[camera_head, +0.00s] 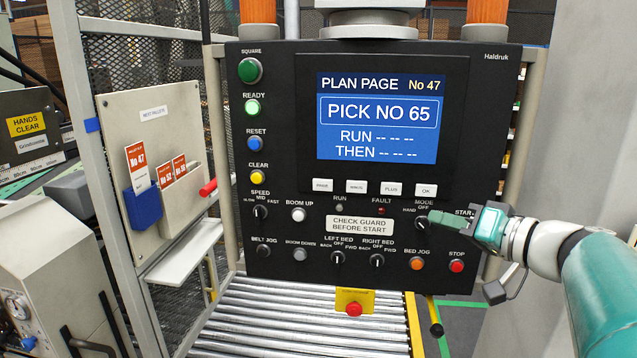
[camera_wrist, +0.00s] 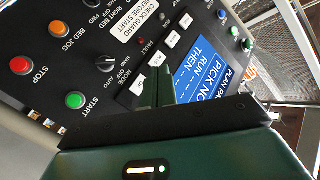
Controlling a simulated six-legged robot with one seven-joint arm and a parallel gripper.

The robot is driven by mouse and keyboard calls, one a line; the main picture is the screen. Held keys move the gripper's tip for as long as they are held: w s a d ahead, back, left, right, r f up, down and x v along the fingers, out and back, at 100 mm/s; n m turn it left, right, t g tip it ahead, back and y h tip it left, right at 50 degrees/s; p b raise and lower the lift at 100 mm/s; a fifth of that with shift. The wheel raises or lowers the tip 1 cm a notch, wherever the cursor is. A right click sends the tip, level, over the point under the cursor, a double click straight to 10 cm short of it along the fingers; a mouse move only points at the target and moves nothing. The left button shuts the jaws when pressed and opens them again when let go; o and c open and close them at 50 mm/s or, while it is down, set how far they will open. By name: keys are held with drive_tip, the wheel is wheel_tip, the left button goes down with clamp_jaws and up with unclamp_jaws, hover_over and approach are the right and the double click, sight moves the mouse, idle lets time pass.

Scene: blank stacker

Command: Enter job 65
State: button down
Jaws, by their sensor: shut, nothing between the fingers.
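The screen (camera_head: 380,117) on the black control panel reads "PLAN PAGE No 47", "PICK NO 65", with dashes after RUN and THEN. Below it is a row of pale keys: a left key (camera_head: 322,185) with unclear lettering, the minus key (camera_head: 356,187), the plus key (camera_head: 391,189) and the OK key (camera_head: 426,191). My gripper (camera_head: 432,216) is shut and empty, in front of the panel's right side, just below the OK key and by the mode knob. In the wrist view my fingers (camera_wrist: 157,86) point toward the keys; contact cannot be told. The screen (camera_wrist: 205,75) is partly hidden there.
The mode knob (camera_head: 421,224) and stop button (camera_head: 456,266) are close to my gripper; my fingers partly cover the start button's area. Other knobs and buttons fill the lower panel. A roller bed (camera_head: 290,315) lies below. A board with red cards (camera_head: 137,155) stands left.

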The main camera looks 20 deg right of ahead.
drive_tip(key=shift+s, duration=0.1)
drive_tip(key=shift+a+r, duration=0.1)
approach(418, 192)
drive_tip(key=shift+s+a+x, duration=0.1)
drive_tip(key=shift+a+x, duration=0.05)
drive_tip(key=shift+x, duration=0.7)
drive_tip(key=shift+s+a+x, duration=0.1)
drive_tip(key=shift+a+x, duration=0.1)
drive_tip(key=shift+x, duration=0.6)
drive_tip(key=shift+a+x, duration=0.15)
drive_tip(key=shift+x, duration=0.7)
drive_tip(key=shift+w, duration=0.1)
drive_tip(key=shift+w+d, duration=0.15)
drive_tip(key=shift+w, duration=0.1)
drive_tip(key=shift+w+d, duration=0.2)
drive_tip(key=shift+w, duration=0.15)
idle(0.9)
drive_tip(key=shift+s, duration=0.1)
drive_tip(key=shift+s+a, duration=0.35)
drive_tip(key=shift+s, duration=0.3)
drive_tip(key=shift+s, duration=0.1)
